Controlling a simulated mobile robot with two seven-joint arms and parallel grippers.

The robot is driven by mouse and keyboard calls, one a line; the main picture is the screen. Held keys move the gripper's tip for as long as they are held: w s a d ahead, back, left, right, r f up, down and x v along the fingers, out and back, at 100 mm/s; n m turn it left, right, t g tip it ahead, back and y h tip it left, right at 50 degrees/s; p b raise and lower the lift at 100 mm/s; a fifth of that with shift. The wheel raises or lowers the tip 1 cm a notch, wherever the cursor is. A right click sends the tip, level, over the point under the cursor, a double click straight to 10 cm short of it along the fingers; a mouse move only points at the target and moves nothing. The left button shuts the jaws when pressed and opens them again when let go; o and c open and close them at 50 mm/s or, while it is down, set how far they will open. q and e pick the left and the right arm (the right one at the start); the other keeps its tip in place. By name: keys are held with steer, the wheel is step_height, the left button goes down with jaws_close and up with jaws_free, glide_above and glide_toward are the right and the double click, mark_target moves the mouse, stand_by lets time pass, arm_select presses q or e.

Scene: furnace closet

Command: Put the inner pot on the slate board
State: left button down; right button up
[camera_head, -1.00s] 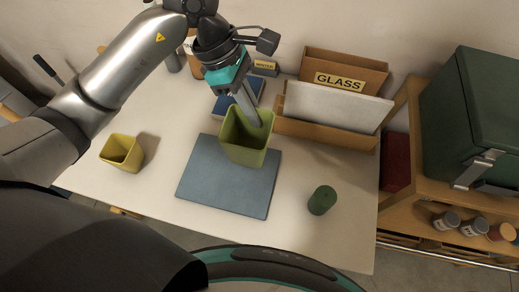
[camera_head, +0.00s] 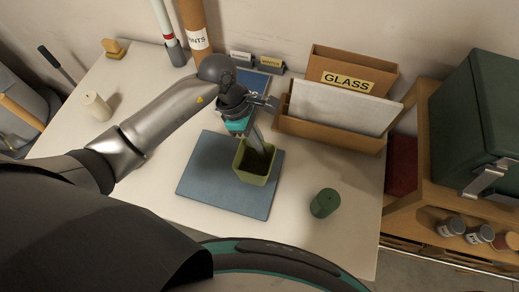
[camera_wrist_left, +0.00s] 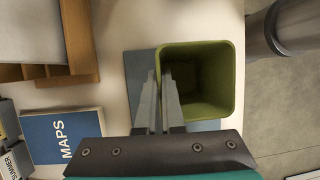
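The olive-green square pot (camera_head: 254,163), which I take as the inner pot, stands upright over the blue-grey slate board (camera_head: 212,178). I cannot tell whether its base touches the board. My left gripper (camera_head: 259,147) is shut on the pot's rim. In the left wrist view my gripper (camera_wrist_left: 158,88) has one finger inside the pot (camera_wrist_left: 222,85) and the other outside, with the wall between. The board (camera_wrist_left: 139,72) shows beneath the pot. My right gripper is not in view.
A dark green cylinder (camera_head: 324,203) stands right of the board. A wooden holder labelled GLASS (camera_head: 330,128) is behind it. A cream cylinder (camera_head: 97,106) stands at the left. The table's front right is clear.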

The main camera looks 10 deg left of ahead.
arm_select(q)
steer(key=shift+f, duration=2.05)
steer(key=shift+f+b, duration=0.15)
steer(key=shift+b, duration=0.25)
steer(key=c, duration=1.1)
jaws_free()
steer(key=shift+o, duration=0.2)
steer(key=shift+r, duration=0.25)
steer(key=p+v, duration=0.1)
steer(key=v, duration=1.1)
steer(key=shift+f, duration=0.1)
